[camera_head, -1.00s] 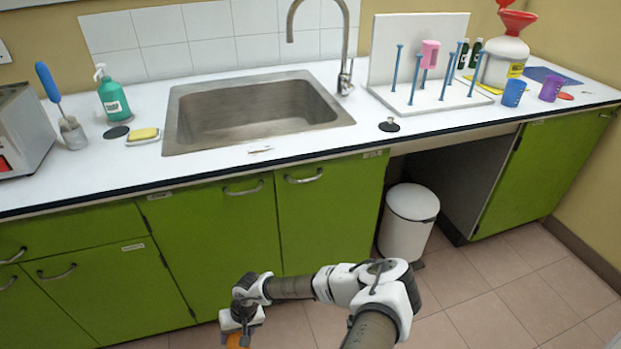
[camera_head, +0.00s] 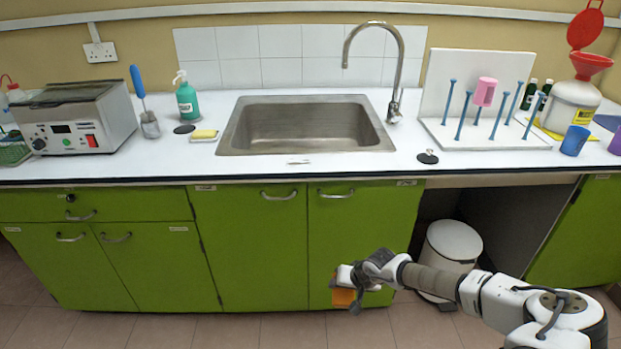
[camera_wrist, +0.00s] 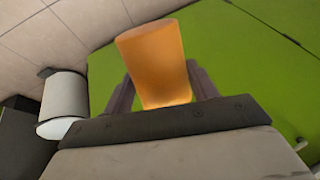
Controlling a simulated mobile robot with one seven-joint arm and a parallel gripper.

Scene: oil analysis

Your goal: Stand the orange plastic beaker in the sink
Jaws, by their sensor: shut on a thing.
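The orange plastic beaker (camera_wrist: 155,62) is between the two fingers of my gripper (camera_wrist: 160,90) in the wrist view, and the gripper is shut on it. In the head view the beaker (camera_head: 343,297) shows as a small orange patch below my gripper (camera_head: 343,284), in front of the green cupboard doors and below the counter. The steel sink (camera_head: 305,147) is set into the white counter, above and to the left of my gripper in the picture. Its basin looks empty. The gripper's fingers are hard to make out in the head view.
A tall tap (camera_head: 396,75) rises at the sink's back right. A sponge (camera_head: 204,134) and a green soap bottle (camera_head: 187,100) stand left of the sink. A pegboard rack (camera_head: 450,135) with a pink beaker (camera_head: 485,91) stands right. A white bin (camera_head: 452,245) is below the counter.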

